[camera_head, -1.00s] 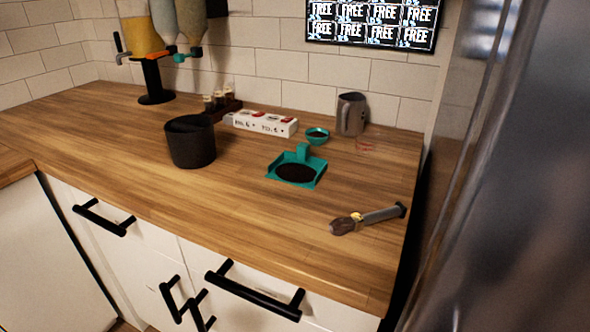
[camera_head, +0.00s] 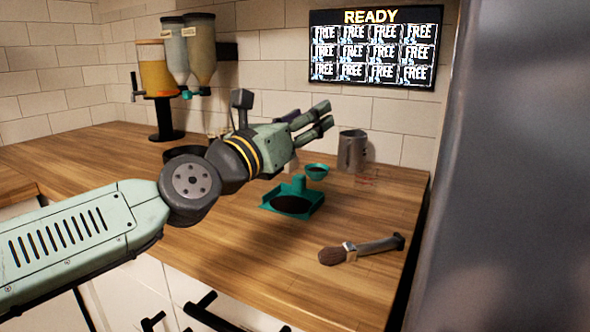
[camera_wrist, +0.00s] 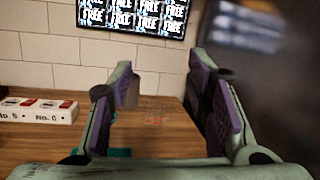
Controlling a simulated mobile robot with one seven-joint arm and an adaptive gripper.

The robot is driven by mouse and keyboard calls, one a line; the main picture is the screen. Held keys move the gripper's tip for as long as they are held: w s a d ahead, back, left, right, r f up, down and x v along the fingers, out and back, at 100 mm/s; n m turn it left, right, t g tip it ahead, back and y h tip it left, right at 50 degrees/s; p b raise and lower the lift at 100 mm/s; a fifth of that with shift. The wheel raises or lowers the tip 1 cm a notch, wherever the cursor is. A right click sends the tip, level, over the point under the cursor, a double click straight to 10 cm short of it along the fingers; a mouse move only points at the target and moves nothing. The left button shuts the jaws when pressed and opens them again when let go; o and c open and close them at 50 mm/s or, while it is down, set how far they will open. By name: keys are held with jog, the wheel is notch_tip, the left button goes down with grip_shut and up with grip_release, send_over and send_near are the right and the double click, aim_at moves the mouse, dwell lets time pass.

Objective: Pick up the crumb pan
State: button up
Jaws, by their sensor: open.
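The crumb pan is a teal dustpan-like tray (camera_head: 308,205) with dark crumbs on it and a raised teal handle at its back. It lies flat on the wooden counter. My gripper (camera_head: 322,113) is open and empty, in the air above and behind the pan in the head view, fingers pointing right. In the wrist view my gripper (camera_wrist: 165,95) shows both fingers spread apart with purple inner pads. A sliver of teal, likely the pan or the bowl, shows at the bottom of the wrist view (camera_wrist: 119,153).
A small teal bowl (camera_head: 317,172) and a grey metal pitcher (camera_head: 352,152) stand behind the pan. A brush (camera_head: 360,250) lies in front right. A black bin (camera_head: 183,153) is partly hidden by my arm. A white numbered box (camera_wrist: 38,110) is at left. A grey panel (camera_head: 515,170) bounds the right.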

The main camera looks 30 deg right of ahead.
jog(key=w+a+f+t+y, duration=0.2)
jog(key=w+f+y, duration=0.2)
jog(key=w+f, duration=0.4)
send_near(296, 181)
jog(key=d, duration=0.1)
jog(key=w+d, duration=0.1)
jog(key=shift+w+d+f+h, duration=0.25)
jog(key=shift+w+d+h, duration=0.05)
jog(key=shift+x, duration=0.95)
jog(key=shift+p+x, duration=0.35)
jog(key=shift+x, duration=2.3)
grip_shut()
